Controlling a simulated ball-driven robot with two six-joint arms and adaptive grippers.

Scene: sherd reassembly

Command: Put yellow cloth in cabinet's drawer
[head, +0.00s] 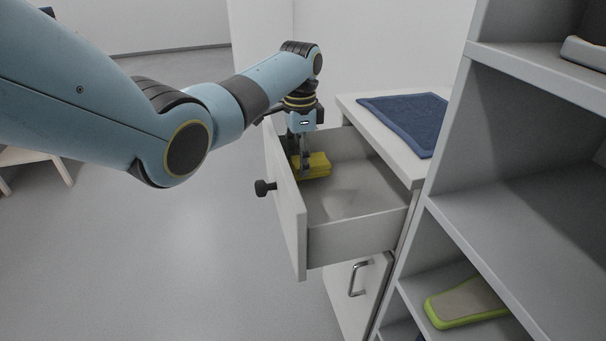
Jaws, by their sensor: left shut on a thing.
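The yellow cloth (318,166) is a small folded pad inside the cabinet's open drawer (358,237), near the drawer's front panel. My left gripper (303,170) reaches down into the drawer from above and is shut on the cloth. The fingers hide part of the cloth, and I cannot tell whether it touches the drawer floor. The drawer is pulled well out of the white cabinet (345,300), with a dark round knob (264,188) on its front. My right gripper is not in view.
A dark blue mat (408,120) lies on the cabinet top. A grey shelf unit (480,215) stands close on the right, with a green-rimmed item (465,303) on a low shelf. A metal handle (358,278) sits below the drawer.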

